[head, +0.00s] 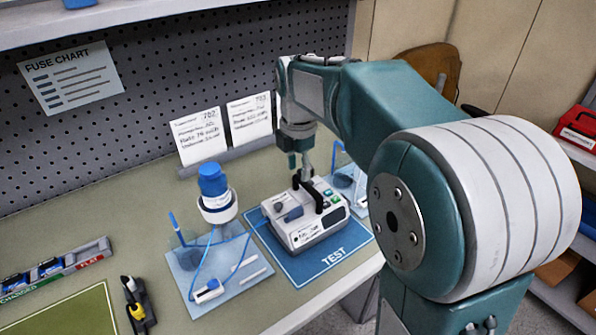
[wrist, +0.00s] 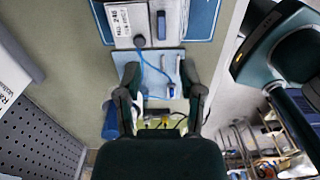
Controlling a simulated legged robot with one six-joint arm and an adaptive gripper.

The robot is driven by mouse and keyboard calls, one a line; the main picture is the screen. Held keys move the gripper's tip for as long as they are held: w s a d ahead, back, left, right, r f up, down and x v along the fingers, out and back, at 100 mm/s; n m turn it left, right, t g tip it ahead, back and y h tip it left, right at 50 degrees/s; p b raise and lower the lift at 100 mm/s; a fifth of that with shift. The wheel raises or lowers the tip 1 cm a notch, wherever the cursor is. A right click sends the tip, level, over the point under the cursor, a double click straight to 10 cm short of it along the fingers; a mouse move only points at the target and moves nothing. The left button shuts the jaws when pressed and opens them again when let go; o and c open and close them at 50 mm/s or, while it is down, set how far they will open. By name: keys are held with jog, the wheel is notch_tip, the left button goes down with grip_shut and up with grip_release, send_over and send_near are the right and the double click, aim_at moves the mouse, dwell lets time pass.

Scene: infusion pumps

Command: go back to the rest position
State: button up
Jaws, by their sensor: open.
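My gripper (wrist: 160,70) is open in the wrist view. Its two dark fingers are spread apart with nothing held between them. In the head view my arm reaches over the bench, and its wrist end is just above and behind a white infusion pump (head: 305,230). The fingers are hard to make out there. The pump has a black handle and green keys, and stands on the blue TEST mat (head: 323,262). The pump also shows at the top of the wrist view (wrist: 118,32), beyond the fingertips. I cannot tell whether the gripper touches it.
Another pale tray (head: 362,207) lies right of the pump. Two cards (head: 200,137) (head: 250,120) stand behind. A pegboard (head: 150,80) closes off the back.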

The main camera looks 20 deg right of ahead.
jog(key=s+m+t, duration=0.5)
jog(key=s+m, duration=1.6)
jog(key=shift+a+m+t, duration=0.3)
jog(key=shift+m, duration=0.1)
